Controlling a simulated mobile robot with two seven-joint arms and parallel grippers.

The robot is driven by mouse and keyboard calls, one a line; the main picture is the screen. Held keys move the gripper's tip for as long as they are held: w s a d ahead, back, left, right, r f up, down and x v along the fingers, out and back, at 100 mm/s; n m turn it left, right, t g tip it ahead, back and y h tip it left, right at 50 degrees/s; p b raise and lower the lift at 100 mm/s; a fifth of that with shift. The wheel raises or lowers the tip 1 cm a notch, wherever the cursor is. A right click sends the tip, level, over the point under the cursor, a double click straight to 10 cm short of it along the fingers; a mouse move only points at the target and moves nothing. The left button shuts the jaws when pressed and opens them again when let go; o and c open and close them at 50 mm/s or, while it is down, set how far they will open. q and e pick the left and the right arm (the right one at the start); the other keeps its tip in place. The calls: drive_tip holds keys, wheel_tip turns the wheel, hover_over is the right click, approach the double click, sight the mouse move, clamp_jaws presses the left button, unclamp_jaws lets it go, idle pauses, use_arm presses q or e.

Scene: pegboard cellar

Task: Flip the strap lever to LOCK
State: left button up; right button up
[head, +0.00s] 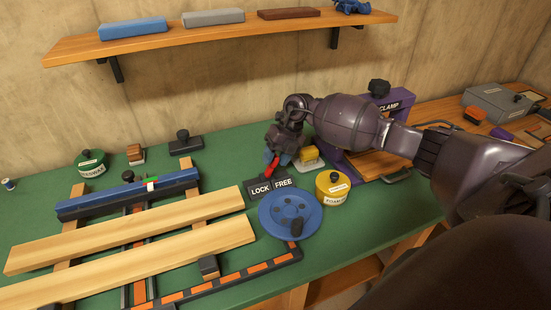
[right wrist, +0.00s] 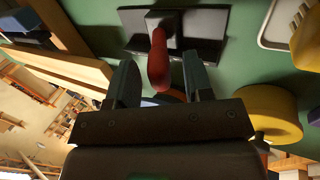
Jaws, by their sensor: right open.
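The strap lever has a red handle (right wrist: 158,58) rising from a dark base plate (right wrist: 207,28) in the right wrist view. In the head view the red handle (head: 271,168) shows just below my right gripper (head: 279,157), above the plate marked LOCK on the left and FREE on the right (head: 284,183). My right gripper is open, and its fingers in the right wrist view (right wrist: 161,80) lie on either side of the handle's end. Whether a finger touches it I cannot tell. The gripper partly hides the lever, so its exact lean is unclear. My left gripper is out of view.
A blue disc (head: 290,214) and a yellow round container (head: 333,188) stand close to the plate. A yellow-topped block (head: 309,155) is right behind it. The purple clamp frame (head: 337,162) stands to the right. Light boards (head: 130,235) lie on the left.

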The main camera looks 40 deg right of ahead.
drive_tip(key=shift+a+f, duration=0.1)
clamp_jaws()
idle(0.3)
